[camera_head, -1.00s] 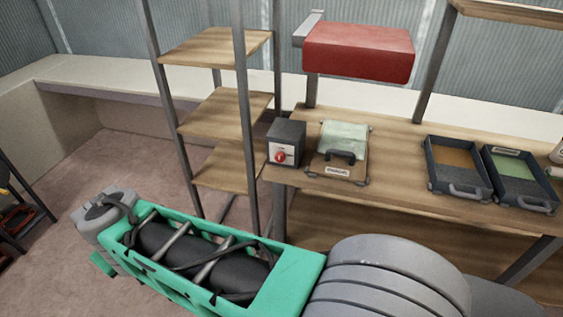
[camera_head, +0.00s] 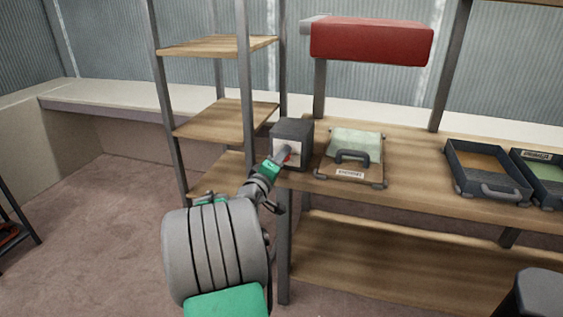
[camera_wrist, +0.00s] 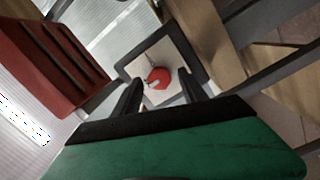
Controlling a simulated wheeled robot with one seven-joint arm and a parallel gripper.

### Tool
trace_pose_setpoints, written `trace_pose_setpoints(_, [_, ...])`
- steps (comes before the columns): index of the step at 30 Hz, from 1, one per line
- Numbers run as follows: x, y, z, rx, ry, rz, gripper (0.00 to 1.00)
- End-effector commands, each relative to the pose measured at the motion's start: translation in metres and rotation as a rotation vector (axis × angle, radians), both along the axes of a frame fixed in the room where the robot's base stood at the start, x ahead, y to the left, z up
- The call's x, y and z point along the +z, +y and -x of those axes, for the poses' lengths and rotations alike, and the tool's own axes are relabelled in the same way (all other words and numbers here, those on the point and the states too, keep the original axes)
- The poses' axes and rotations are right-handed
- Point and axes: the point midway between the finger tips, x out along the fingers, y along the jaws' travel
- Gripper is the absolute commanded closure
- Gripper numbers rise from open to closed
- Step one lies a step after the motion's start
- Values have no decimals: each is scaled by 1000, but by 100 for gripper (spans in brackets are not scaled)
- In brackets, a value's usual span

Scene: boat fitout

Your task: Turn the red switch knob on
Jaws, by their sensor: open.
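The red switch knob (camera_wrist: 158,78) is on the pale front plate of a dark grey box (camera_head: 293,130) at the left end of the wooden workbench. In the wrist view the knob shows beyond and between the two dark fingers of my gripper (camera_wrist: 162,92), which is open. In the head view my gripper (camera_head: 284,156) is in front of the box and covers most of the knob; a bit of red shows beside it. I cannot tell whether the fingers touch the knob. A small pale mark shows on the knob's lower left in the wrist view.
A clipboard-like case with a handle (camera_head: 351,170) lies close right of the box. Dark trays (camera_head: 487,172) stand farther right. A red box-shaped fixture (camera_head: 372,43) hangs above the bench. A metal-posted shelf rack (camera_head: 205,122) stands just left.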

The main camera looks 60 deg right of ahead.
Motion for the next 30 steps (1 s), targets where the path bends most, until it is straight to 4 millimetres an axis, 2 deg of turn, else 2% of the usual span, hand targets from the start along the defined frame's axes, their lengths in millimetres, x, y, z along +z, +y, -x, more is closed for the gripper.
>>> trace_pose_setpoints(3, [0,-7,0,1,0,0,50])
trace_pose_setpoints(9, [0,-6,-1,2,-1,0,50])
trace_pose_setpoints(27, [0,-6,-1,2,-2,0,99])
trace_pose_setpoints(30, [0,-6,-1,2,-2,0,100])
